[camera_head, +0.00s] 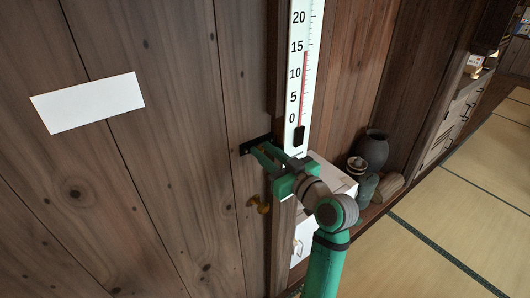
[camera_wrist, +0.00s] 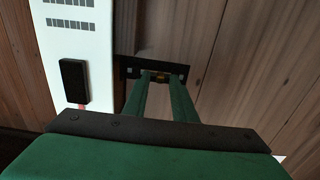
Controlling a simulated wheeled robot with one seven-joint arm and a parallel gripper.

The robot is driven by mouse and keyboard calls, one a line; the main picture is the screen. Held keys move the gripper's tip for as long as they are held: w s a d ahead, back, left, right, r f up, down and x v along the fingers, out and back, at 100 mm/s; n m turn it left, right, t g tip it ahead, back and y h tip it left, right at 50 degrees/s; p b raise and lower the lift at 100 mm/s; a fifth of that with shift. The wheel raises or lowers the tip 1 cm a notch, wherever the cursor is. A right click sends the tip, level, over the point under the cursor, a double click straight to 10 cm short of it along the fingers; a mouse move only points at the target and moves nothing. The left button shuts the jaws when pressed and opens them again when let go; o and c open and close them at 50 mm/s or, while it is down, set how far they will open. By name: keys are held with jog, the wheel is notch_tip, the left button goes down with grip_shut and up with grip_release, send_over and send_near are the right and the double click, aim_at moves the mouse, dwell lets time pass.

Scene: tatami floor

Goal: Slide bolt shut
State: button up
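The bolt's black plate (camera_wrist: 127,70) is fixed to the wooden door, and the plate also shows in the head view (camera_head: 244,149). A small brass-coloured part of the bolt (camera_wrist: 160,76) shows between my fingertips. My gripper (camera_wrist: 160,82) has its two green fingers reaching to the plate, one on each side of that part. The fingers are apart; whether they touch the brass part cannot be told. In the head view my gripper (camera_head: 258,150) is at the door's right edge, and its fingers hide most of the bolt.
A white thermometer board (camera_head: 303,65) hangs on the post just right of the bolt. A brass doorknob (camera_head: 262,205) sits below my gripper. A white paper (camera_head: 88,102) is on the door. Dark pots (camera_head: 372,150) and a white box (camera_head: 330,176) stand to the right. Tatami floor (camera_head: 460,215) is clear.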

grip_shut()
jog(key=shift+w+d, duration=0.55)
jog(key=shift+d, duration=0.3)
jog(key=shift+o, duration=1.2)
grip_release()
jog(key=shift+d, duration=0.1)
jog(key=v, duration=1)
jog(key=shift+s+d, duration=0.15)
jog(key=shift+s, duration=0.25)
